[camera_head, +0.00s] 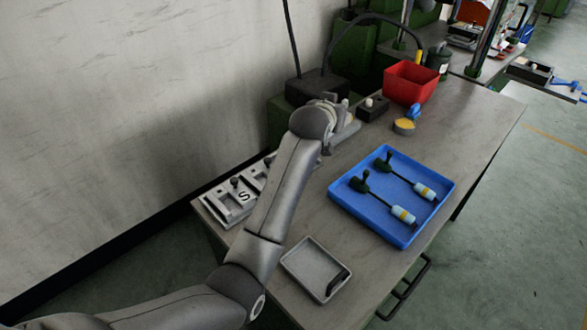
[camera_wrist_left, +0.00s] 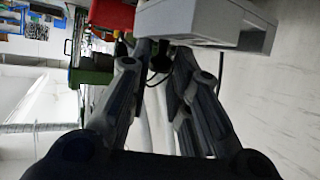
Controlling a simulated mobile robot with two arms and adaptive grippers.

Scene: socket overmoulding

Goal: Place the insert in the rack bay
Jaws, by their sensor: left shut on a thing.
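My left gripper (camera_head: 338,112) is over the back left of the table, mostly hidden behind its own wrist. In the left wrist view, its fingers (camera_wrist_left: 161,58) are closed around a dark knob. The knob appears to belong to a grey block, the insert (camera_wrist_left: 190,24), which sits just beyond the fingertips. Part of the insert shows as a pale grey piece beside the gripper in the head view (camera_head: 347,132). The grey rack (camera_head: 228,212) lies at the table's left edge, with an "S" mark and dark knobs; my arm hides part of it. My right gripper is out of view.
A blue tray (camera_head: 342,204) with two cabled parts lies right of my arm. A small grey tray (camera_head: 292,262) with a dark item is at the front.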

